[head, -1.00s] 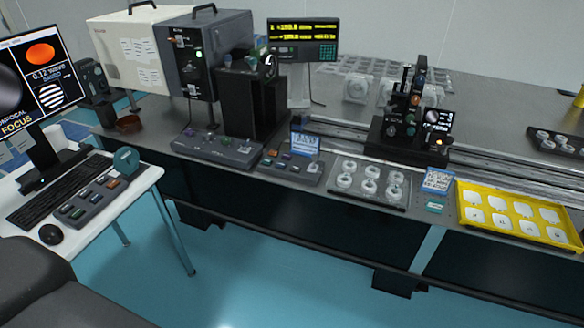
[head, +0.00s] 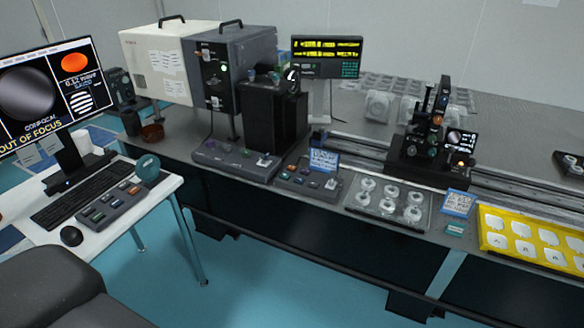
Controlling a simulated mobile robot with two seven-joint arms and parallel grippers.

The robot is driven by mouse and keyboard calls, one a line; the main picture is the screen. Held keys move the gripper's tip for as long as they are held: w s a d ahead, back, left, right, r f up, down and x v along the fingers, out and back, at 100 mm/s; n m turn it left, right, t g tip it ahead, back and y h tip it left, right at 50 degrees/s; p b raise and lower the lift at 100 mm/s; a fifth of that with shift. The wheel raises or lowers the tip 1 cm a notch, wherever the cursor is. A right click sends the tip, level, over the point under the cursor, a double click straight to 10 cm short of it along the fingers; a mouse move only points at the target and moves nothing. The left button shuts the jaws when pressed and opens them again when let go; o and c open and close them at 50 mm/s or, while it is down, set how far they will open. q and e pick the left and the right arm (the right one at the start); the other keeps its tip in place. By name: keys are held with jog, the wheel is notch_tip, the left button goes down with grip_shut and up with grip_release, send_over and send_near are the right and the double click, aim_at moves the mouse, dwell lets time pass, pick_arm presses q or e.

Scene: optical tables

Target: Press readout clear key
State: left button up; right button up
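A digital readout (head: 327,56) with two rows of yellow digits and a greenish keypad (head: 350,68) on its right side stands at the back of the optical table. The single keys are too small to tell apart, so I cannot pick out the clear key. Neither of my grippers shows in the head view.
A dark instrument box (head: 237,60) and a black block (head: 275,118) stand left of the readout. Control boxes (head: 305,183) line the table's front edge. A lens tray (head: 388,203) and a yellow tray (head: 488,243) lie to the right. A white desk (head: 150,215) stands at left.

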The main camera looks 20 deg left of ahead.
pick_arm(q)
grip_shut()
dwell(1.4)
